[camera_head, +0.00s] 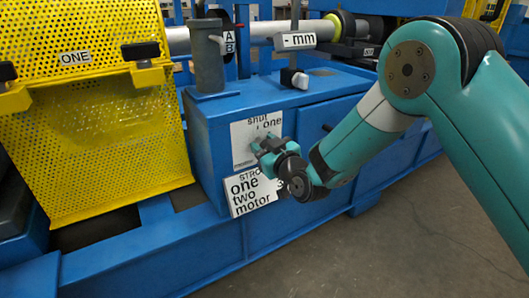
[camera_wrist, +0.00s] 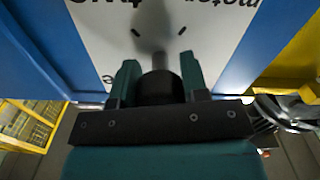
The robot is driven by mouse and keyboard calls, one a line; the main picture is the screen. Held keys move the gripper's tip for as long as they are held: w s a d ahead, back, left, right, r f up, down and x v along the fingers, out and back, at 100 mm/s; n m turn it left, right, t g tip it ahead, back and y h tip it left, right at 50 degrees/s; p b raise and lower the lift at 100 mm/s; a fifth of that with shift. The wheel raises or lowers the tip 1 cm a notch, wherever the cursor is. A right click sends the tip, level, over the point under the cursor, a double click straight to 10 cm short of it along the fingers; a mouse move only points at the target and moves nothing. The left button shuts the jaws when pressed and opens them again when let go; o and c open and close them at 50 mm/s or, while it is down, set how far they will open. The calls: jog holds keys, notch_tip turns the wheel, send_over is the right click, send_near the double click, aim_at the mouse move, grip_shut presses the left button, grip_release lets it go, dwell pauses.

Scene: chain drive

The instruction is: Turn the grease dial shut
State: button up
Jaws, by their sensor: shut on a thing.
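The plate fills the upper middle of the wrist view (camera_wrist: 105,40), with lettering and short dark tick marks. My gripper (camera_head: 262,147) is at the plate from the right. In the wrist view, its two green fingers (camera_wrist: 159,78) are on either side of a dark round knob (camera_wrist: 160,88), shut on it. The knob is hidden by my gripper in the head view, and its pointing direction cannot be told.
A white sign reading "one two motor" (camera_head: 244,199) is just below the dial plate. A yellow perforated guard (camera_head: 105,130) stands at left. Floor at lower right is clear.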

jog(key=shift+n, duration=0.3)
jog(key=o, duration=0.9)
jog(key=shift+o, duration=0.2)
jog(key=shift+s, duration=0.1)
jog(key=b+v, duration=1.2)
jog(key=v, duration=0.5)
jog(key=shift+d, duration=0.2)
jog(key=shift+s, duration=0.1)
